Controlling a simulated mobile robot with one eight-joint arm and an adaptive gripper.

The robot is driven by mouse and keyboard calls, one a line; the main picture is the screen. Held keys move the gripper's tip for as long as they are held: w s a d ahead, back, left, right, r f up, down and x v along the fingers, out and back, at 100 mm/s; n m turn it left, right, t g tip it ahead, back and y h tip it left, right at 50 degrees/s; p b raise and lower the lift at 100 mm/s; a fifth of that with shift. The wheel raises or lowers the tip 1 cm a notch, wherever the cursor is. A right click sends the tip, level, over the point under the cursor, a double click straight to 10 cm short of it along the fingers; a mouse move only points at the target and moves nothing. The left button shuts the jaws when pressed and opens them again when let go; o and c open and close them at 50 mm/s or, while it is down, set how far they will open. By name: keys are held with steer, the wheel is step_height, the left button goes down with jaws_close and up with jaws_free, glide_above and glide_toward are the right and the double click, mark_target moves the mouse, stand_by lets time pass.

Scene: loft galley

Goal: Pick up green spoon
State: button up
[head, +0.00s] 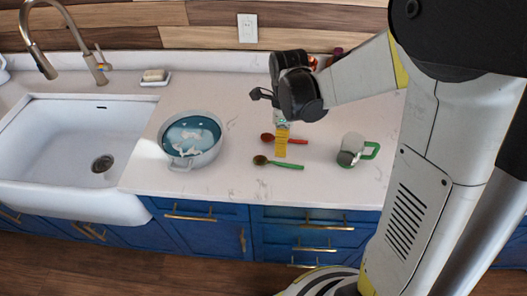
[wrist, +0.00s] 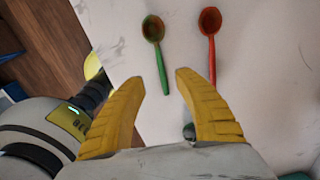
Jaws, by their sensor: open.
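A green spoon (head: 280,164) lies flat on the counter, near its front edge, with its bowl to the left in the head view. In the wrist view the green spoon (wrist: 160,58) has its bowl at the top, and its handle end lies close to the gap between my fingertips. My gripper (head: 282,124) is above the counter in the head view. In the wrist view my gripper (wrist: 160,80) shows two yellow fingers, open and empty, with the spoon's handle beyond the tips.
A red spoon (head: 290,140) lies just behind the green one and beside it in the wrist view (wrist: 211,50). A pot (head: 190,160) stands to the left, and a green-handled mug (head: 350,150) to the right. The sink (head: 50,190) is at far left.

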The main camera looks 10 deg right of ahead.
steer(key=b, duration=0.1)
glide_above(280, 163)
steer(key=f, duration=0.4)
steer(key=shift+s+d, duration=0.1)
steer(key=shift+d, duration=0.1)
step_height(280, 163, down, 6)
steer(key=shift+a+r+b, duration=0.15)
steer(key=shift+r+b, duration=0.1)
steer(key=shift+b, duration=0.8)
jaws_close()
